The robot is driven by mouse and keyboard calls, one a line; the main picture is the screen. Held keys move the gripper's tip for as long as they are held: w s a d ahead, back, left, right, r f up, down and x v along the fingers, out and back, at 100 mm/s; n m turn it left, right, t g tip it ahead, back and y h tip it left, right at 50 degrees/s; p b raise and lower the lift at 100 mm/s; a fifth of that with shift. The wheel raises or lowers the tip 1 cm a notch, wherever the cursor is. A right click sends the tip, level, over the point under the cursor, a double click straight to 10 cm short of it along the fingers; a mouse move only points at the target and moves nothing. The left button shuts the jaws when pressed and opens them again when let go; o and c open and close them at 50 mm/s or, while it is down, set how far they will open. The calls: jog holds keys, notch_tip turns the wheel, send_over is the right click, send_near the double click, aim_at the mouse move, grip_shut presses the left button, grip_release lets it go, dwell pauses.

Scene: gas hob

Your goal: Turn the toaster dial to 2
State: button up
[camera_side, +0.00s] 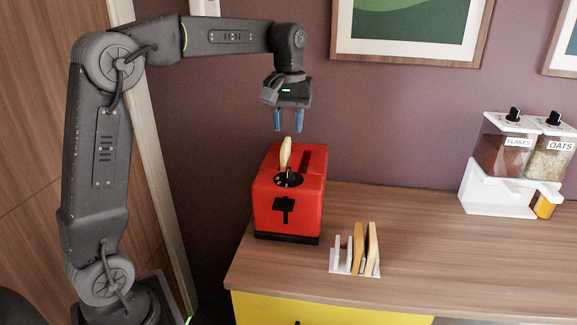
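A red toaster (289,212) stands at the left end of the wooden counter. Its black dial (288,179) with small white marks sits on the top near the front edge; the marks are too small to read, so I cannot tell its setting. A slice of bread (285,153) sticks up out of one slot; the other slot looks empty. A black lever (284,207) is on the front face. My gripper (288,121) hangs above the toaster, pointing down, with its two blue fingers apart and nothing between them. It does not touch the bread or the dial.
A white rack (341,262) with bread slices (366,250) stands on the counter (430,240), right of the toaster. A white dispenser (500,200) with flakes and oats is at the far right. The counter between is clear. Framed pictures (405,30) hang on the wall behind.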

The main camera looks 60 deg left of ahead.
aim_at(288, 169)
notch_tip(288, 169, down, 11)
jog(key=shift+f, duration=0.1)
jog(key=shift+c, duration=0.2)
grip_shut()
dwell(0.3)
